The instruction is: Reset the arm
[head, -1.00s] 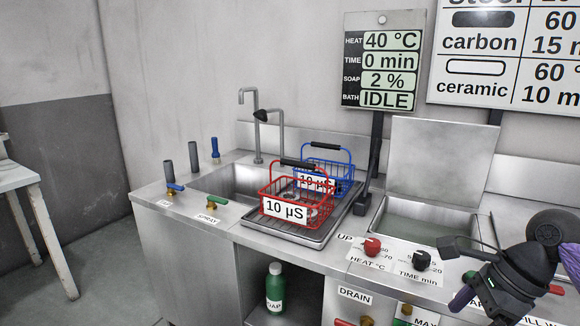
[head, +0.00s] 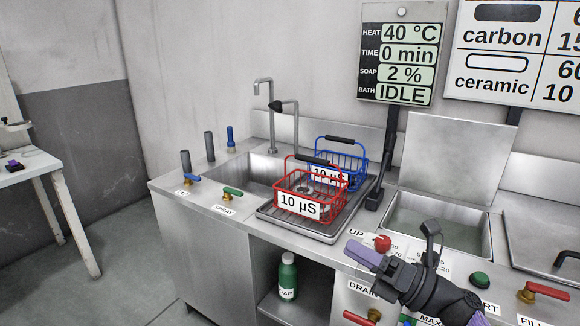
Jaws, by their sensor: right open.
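My right gripper (head: 396,243) is at the lower right of the head view, in front of the bath section of the steel counter. It is dark grey with purple parts, and its two fingers are spread with nothing between them. My left gripper is not in view.
A red basket (head: 335,207) and a blue basket (head: 352,177) stand on the drainboard (head: 268,216) beside the sink. The open bath (head: 440,229) lies behind my right gripper. A green soap bottle (head: 288,278) stands below. Floor at left is clear.

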